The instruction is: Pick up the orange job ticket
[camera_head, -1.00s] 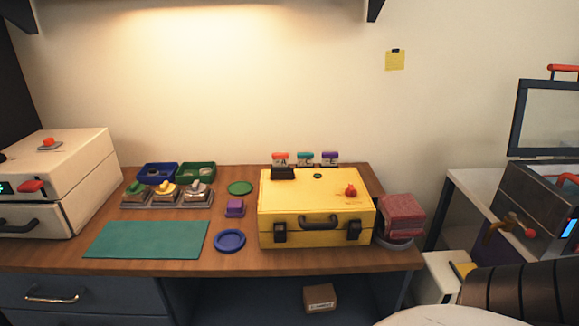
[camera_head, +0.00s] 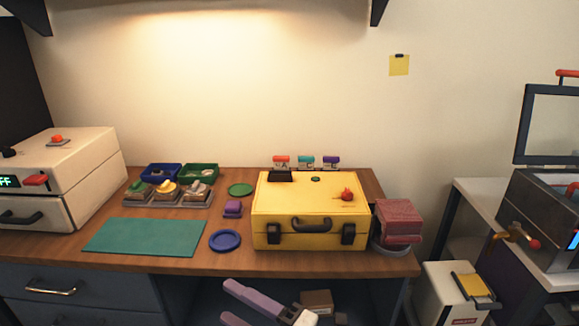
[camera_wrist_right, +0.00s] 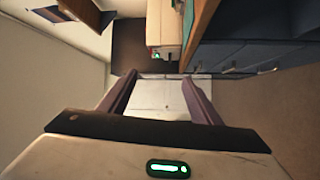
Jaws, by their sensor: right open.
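The orange job ticket (camera_head: 281,161) stands at the back of the wooden bench, behind the yellow case. It is the leftmost of a row of three tickets, beside a teal one (camera_head: 306,161) and a purple one (camera_head: 331,161). Its lower part is close to a small black block on the case. My right gripper (camera_head: 225,300) is low in front of the bench, well below and apart from the ticket. Its two mauve fingers are spread and empty, also in the right wrist view (camera_wrist_right: 160,77). The ticket is not visible in that view. My left gripper is not in view.
The yellow case (camera_head: 283,212) stands between the bench's front edge and the tickets. A red block stack (camera_head: 397,218) is at its right. A blue ring (camera_head: 225,240), a purple piece (camera_head: 233,209) and a green mat (camera_head: 145,238) lie left. A shelf hangs above.

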